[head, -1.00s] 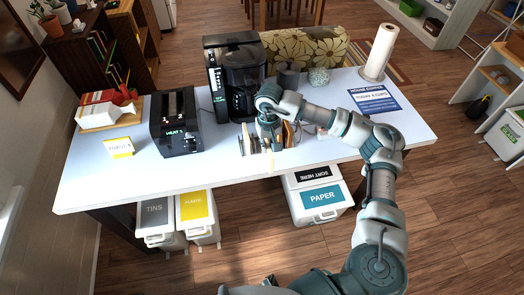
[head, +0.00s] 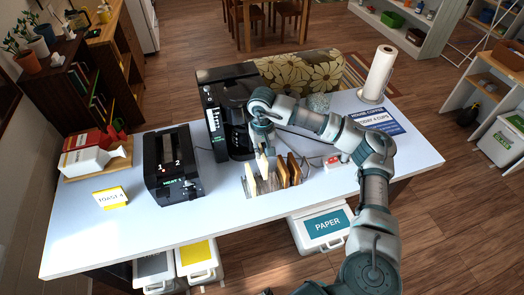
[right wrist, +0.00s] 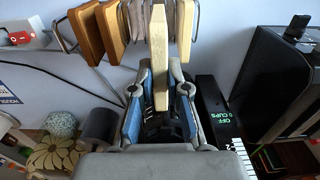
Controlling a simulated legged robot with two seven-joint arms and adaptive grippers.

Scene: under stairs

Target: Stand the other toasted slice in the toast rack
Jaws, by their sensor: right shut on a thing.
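The toast rack (head: 248,188) stands on the white table, in front of the coffee maker. Two brown toasted slices (head: 294,168) stand in its right part, and a pale slice (head: 251,182) stands at its left. My right gripper (head: 263,150) is above the rack, pointing down, shut on a pale slice. My left gripper is out of view.
A black toaster (head: 172,165) stands left of the rack, and the coffee maker (head: 225,110) close behind it. A yellow card (head: 111,197) and a bread packet on a board (head: 95,160) are at the far left. A red-switched socket block (head: 333,162) lies right.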

